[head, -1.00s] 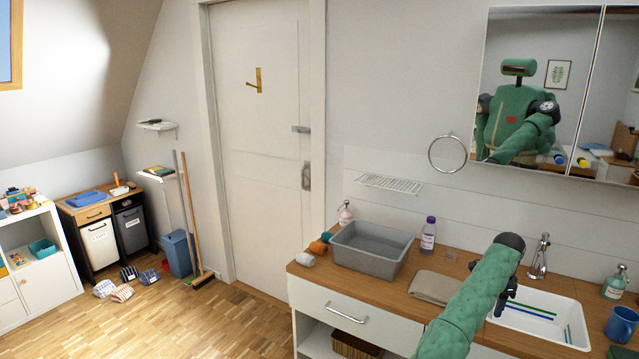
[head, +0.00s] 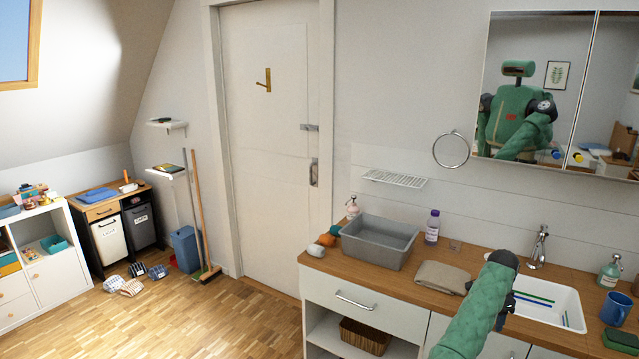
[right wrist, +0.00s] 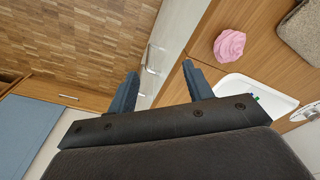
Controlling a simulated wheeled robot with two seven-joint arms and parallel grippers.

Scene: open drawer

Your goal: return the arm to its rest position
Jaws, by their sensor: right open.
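My right arm, green and padded, reaches in from the bottom of the head view. Beyond the fingers are the white cabinet front and a metal handle (right wrist: 153,58). My left gripper is not in view, apart from the reflection of my body in the mirror.
The wooden counter (head: 400,292) carries a grey basin (head: 378,241), a folded cloth (head: 442,277), a purple-capped bottle (head: 433,227), a white sink (head: 560,328) and a blue mug (head: 615,308). A pink object (right wrist: 229,44) lies on the counter. The floor (head: 215,320) at left is open.

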